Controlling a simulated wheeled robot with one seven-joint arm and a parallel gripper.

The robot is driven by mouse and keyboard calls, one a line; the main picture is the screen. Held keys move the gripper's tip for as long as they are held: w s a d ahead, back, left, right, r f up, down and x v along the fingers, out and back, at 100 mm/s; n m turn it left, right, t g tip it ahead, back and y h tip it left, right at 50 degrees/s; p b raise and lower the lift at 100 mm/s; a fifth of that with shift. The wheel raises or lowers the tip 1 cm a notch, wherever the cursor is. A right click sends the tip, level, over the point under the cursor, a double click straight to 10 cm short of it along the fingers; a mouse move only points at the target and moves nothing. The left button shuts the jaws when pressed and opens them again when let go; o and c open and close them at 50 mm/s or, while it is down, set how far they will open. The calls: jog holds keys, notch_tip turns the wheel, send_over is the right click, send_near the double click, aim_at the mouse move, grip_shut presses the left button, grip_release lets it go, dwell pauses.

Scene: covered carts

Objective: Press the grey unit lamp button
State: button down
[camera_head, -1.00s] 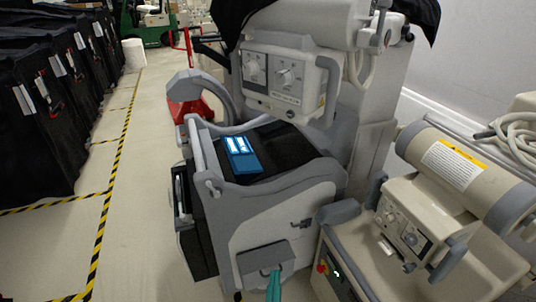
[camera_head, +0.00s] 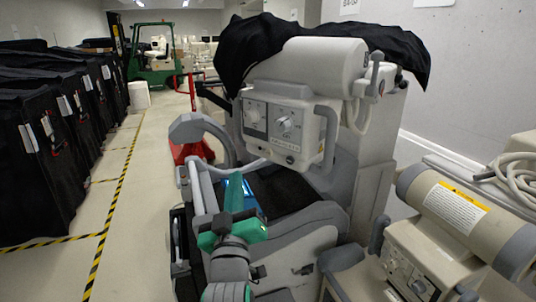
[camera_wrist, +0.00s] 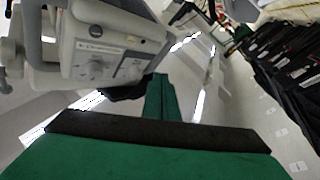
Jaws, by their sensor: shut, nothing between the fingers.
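The grey unit (camera_head: 325,235) stands in the middle of the head view, with a pale control box (camera_head: 283,125) bearing two round knobs on its upper part. The control box also shows at the upper left of the wrist view (camera_wrist: 110,48). I cannot make out which small mark on it is the lamp button. My gripper (camera_head: 236,178) is green and shut, with nothing in it. It points upward in front of the unit, below and left of the control box, apart from it. Its closed fingers (camera_wrist: 160,85) show in the wrist view, to the lower right of the box.
A blue item (camera_head: 250,193) on the unit's dark top is partly hidden by my gripper. A beige unit (camera_head: 440,245) stands close on the right. Black covered carts (camera_head: 45,150) line the left, beyond a clear aisle. A black cover (camera_head: 255,45) drapes the grey unit's top.

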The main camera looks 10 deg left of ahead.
aim_at(269, 152)
jog(key=shift+a+r, duration=0.25)
jog(key=shift+r, duration=0.65)
jog(key=w+d, duration=0.4)
jog(key=w, duration=0.3)
jog(key=shift+w, duration=0.4)
jog(key=shift+w, duration=0.15)
dwell(1.4)
jog(key=shift+w+d, duration=0.2)
jog(key=shift+w, duration=0.1)
jog(key=shift+s+a, duration=0.15)
